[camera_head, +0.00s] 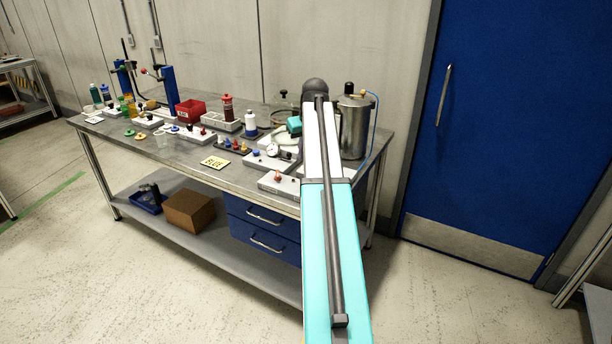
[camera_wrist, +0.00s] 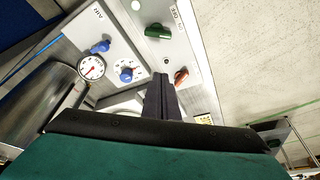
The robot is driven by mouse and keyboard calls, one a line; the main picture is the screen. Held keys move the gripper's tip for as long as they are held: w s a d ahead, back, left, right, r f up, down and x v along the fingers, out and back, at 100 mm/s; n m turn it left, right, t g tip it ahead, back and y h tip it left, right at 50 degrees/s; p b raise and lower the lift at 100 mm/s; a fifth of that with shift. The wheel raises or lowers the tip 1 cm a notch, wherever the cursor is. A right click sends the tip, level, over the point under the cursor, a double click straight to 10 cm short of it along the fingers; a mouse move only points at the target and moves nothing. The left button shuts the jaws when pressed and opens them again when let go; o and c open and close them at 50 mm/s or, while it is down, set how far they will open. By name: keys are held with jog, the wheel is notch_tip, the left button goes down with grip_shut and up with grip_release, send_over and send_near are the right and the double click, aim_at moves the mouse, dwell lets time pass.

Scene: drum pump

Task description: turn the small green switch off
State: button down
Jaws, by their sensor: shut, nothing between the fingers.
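The small green switch (camera_wrist: 158,31) is a dark green lever on a light grey plate (camera_wrist: 192,52) in the wrist view. It lies roughly sideways in the picture, beside a small label with ON and OFF markings (camera_wrist: 177,16). My gripper (camera_wrist: 161,77) is shut and empty, its dark fingers together. Its tips appear below the green switch in the picture, apart from it. The height of the tips over the plate is unclear. In the head view my arm hides the green switch and the fingertips.
A red lever (camera_wrist: 181,76) sits on the same plate, close right of my fingers. Blue knobs (camera_wrist: 127,74) and a round gauge (camera_wrist: 91,67) are on a neighbouring plate. A metal drum (camera_head: 354,127) stands at the bench's right end. Other fixtures crowd the bench (camera_head: 190,157).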

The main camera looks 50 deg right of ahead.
jog(key=shift+s+p+x, duration=0.15)
jog(key=shift+p+x, duration=0.5)
jog(key=shift+x, duration=1.75)
jog(key=shift+s+p+x, duration=0.2)
jog(key=shift+p+x, duration=0.4)
jog(key=shift+x, duration=1.85)
jog(key=shift+s+a+f+p, duration=0.1)
jog(key=shift+s+a+p, duration=0.2)
jog(key=shift+s, duration=0.45)
jog(key=shift+s+a+f+p, duration=0.1)
jog(key=shift+s+a+p, duration=0.1)
jog(key=shift+s+a, duration=0.4)
jog(key=shift+s+d, duration=0.1)
jog(key=shift+d, duration=0.05)
jog(key=shift+d, duration=0.2)
jog(key=shift+a+r, duration=0.1)
jog(key=shift+a, duration=0.25)
